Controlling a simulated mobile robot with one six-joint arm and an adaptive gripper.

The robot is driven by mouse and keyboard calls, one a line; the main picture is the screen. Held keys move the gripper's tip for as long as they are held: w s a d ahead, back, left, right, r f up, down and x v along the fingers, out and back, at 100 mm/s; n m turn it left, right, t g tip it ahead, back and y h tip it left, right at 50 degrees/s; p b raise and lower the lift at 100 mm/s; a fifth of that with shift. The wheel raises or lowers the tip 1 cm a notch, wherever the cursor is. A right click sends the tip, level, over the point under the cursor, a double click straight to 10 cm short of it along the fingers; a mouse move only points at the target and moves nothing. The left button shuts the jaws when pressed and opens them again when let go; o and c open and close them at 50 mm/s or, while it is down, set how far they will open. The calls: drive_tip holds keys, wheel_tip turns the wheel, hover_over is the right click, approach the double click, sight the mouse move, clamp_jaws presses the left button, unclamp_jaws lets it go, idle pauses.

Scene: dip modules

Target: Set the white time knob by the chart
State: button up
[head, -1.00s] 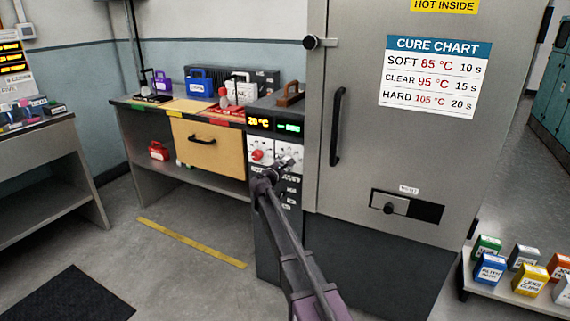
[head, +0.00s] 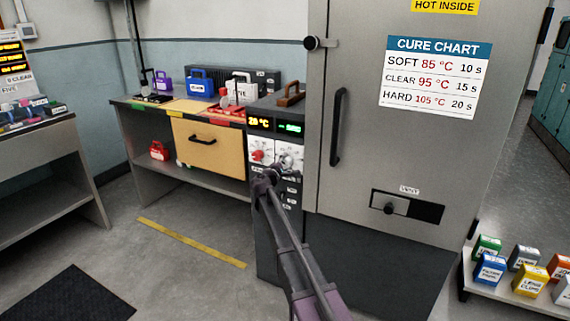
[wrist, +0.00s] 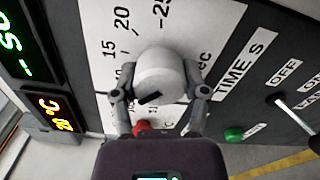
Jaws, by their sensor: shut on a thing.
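The white time knob (wrist: 160,75) sits on a white dial plate in the wrist view, with a dark pointer mark on its face. Numbers 15, 20 and 25 and the label TIME s (wrist: 245,65) show around it. My gripper (wrist: 160,95) is shut on the knob, one finger on each side. In the head view my gripper (head: 277,170) reaches the control panel and partly hides the knob. The cure chart (head: 433,77) on the oven door lists soft 85 °C 10 s, clear 95 °C 15 s, hard 105 °C 20 s.
A red knob (head: 258,155) is left of my gripper on the panel. A yellow display (head: 259,122) and a green display (head: 289,128) are above. In the wrist view a green button (wrist: 234,134) and a toggle switch (wrist: 290,112) are close by. The oven door (head: 400,160) stands right.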

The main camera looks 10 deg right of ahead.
drive_tip(key=shift+w+m, duration=0.1)
drive_tip(key=shift+m, duration=0.8)
drive_tip(key=o, duration=1.1)
drive_tip(key=shift+o, duration=0.2)
drive_tip(key=v, duration=1.2)
drive_tip(key=shift+d, duration=0.1)
